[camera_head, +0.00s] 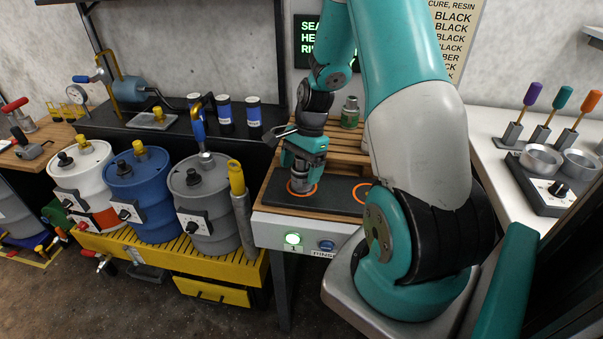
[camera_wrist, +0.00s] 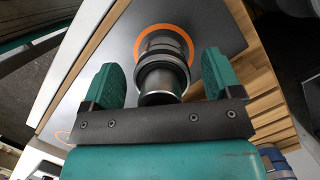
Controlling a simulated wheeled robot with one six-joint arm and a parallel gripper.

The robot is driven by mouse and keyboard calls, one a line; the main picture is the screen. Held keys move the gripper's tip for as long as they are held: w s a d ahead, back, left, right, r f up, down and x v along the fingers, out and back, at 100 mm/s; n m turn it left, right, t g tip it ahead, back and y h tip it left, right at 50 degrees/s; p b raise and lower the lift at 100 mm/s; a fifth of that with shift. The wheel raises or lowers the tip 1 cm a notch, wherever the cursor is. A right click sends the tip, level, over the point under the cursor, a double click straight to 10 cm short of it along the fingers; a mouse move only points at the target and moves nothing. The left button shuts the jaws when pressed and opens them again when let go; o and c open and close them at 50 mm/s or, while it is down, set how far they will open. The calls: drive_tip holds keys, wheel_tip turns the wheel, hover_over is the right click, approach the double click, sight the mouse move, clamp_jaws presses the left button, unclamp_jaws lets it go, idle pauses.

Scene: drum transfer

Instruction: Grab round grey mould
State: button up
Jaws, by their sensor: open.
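The round grey mould (camera_wrist: 163,62) is a dark metallic, stepped cylinder. It stands on the left orange ring (camera_wrist: 192,47) of the dark plate. My gripper (camera_wrist: 162,82) is open, with one green finger on each side of the mould and gaps visible on both sides, so neither finger seems to touch it. In the head view my gripper (camera_head: 299,178) points down over this ring, and the mould (camera_head: 297,187) is mostly hidden by the fingers.
A second orange ring (camera_head: 363,192) lies to the right, partly behind my arm. A wooden slatted rack (camera_head: 345,147) stands behind the dark plate (camera_head: 325,197). A grey drum (camera_head: 207,200) stands to the left.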

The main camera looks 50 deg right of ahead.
drive_tip(key=c, duration=1.1)
drive_tip(key=shift+c, duration=0.2)
